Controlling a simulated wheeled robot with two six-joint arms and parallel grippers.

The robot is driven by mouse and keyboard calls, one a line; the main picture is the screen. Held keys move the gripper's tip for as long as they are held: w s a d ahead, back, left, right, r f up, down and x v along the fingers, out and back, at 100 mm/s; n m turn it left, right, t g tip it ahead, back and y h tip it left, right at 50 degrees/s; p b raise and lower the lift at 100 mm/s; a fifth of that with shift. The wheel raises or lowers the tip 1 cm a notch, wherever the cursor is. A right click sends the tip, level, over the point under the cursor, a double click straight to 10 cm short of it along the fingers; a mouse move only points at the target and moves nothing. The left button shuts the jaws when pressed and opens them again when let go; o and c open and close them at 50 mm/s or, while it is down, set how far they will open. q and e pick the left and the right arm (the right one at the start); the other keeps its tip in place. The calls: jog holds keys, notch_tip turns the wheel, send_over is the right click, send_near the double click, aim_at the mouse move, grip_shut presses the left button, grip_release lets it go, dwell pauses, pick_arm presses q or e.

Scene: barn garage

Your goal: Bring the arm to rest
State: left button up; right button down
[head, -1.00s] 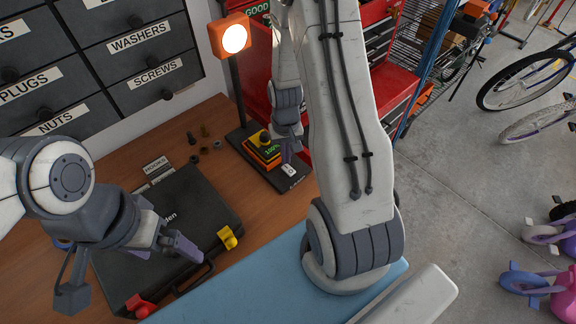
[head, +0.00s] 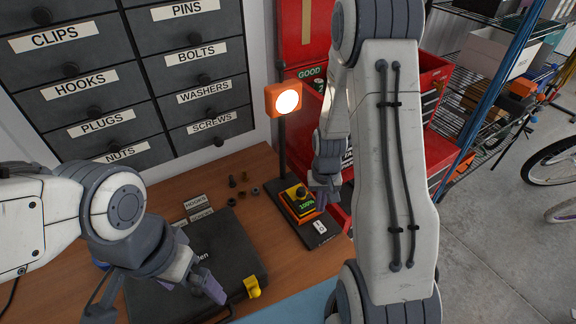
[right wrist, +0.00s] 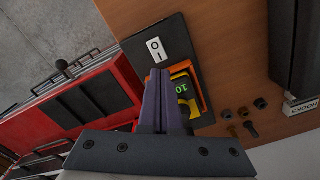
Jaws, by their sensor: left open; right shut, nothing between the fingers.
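My right arm (head: 392,170) stands large in the middle of the head view. Its gripper (right wrist: 162,78) is shut and empty in the right wrist view, with its purple fingers over the device with the yellow and orange housing (right wrist: 192,88) and green display. In the head view that device (head: 300,203) stands on a dark base plate beside a white switch (head: 320,227). My left gripper (head: 155,301) is open at lower left, above the black case (head: 232,246); what is between its fingers is partly hidden.
A lit orange lamp (head: 287,102) stands on a post behind the device. Labelled drawers (head: 150,75) line the wall at left. Small fasteners (head: 243,193) lie on the wooden bench (head: 270,175). Red cabinets and a wire shelf (head: 500,105) stand at right, with bicycles on the floor.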

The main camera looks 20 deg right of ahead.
jog(key=s+a+r+n+b, duration=0.1)
jog(key=a+r+n+b, duration=0.2)
jog(key=a, duration=0.5)
jog(key=s+a+r+n+b, duration=0.2)
jog(key=a+r+b, duration=0.1)
jog(key=a, duration=0.4)
jog(key=s+a+r+n+b, duration=0.1)
jog(key=s+a+n+b, duration=0.1)
jog(key=s, duration=0.5)
jog(key=s+a+r+n+y+b, duration=0.1)
jog(key=s+a+r+n+b, duration=0.1)
jog(key=s+a+n, duration=0.2)
jog(key=s+a, duration=0.3)
jog(key=shift+s+n, duration=0.25)
jog(key=shift+n, duration=0.15)
